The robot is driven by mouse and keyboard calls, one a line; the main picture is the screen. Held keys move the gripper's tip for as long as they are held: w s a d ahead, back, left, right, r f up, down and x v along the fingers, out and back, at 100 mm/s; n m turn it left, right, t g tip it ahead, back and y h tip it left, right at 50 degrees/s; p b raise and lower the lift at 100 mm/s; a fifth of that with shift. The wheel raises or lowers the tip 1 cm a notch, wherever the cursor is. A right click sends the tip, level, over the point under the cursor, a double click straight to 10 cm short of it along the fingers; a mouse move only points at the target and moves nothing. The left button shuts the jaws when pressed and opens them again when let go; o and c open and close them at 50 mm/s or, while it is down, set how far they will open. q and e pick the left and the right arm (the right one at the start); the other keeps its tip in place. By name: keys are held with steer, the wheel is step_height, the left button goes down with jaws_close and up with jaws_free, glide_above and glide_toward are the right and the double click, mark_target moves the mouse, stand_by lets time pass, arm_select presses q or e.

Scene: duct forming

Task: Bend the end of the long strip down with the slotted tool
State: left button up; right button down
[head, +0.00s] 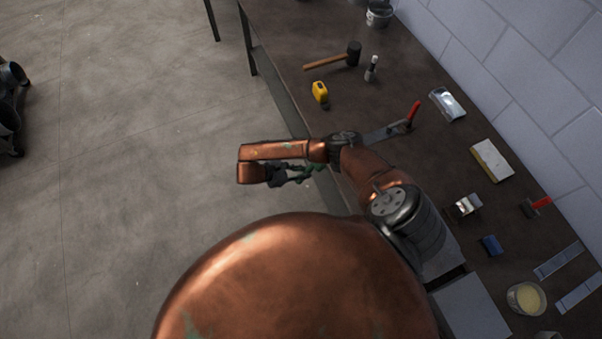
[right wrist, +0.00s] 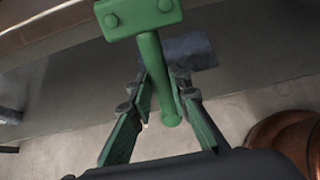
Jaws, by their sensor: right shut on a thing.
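My right gripper (head: 294,175) is out past the near table edge in the head view, partly covered by my arm. In the right wrist view its two fingers (right wrist: 165,105) are shut on the handle of a green tool (right wrist: 150,55). The tool has a straight round handle and a block head with two bolts. Its slot cannot be made out. A grey metal strip (head: 383,133) lies on the table, its near part hidden behind my arm. In the right wrist view a dark flat piece (right wrist: 195,50), possibly its end, shows behind the handle; contact cannot be told. My left gripper is not in view.
The dark table (head: 440,165) runs along a block wall. A red-handled item (head: 412,114) is at the strip's far end. A mallet (head: 340,57), yellow tape measure (head: 320,91), sponge (head: 491,160) and tub (head: 526,298) lie around. The floor at left is mostly clear.

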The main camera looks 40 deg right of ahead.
steer(key=shift+d, duration=0.3)
steer(key=shift+s+d+f+h, duration=0.15)
steer(key=shift+d+f+h, duration=0.1)
steer(key=shift+d+h, duration=0.3)
steer(key=shift+d+f+g+h, duration=0.25)
steer(key=shift+d+g+h, duration=0.05)
steer(key=shift+d+h, duration=0.4)
steer(key=shift+s, duration=0.1)
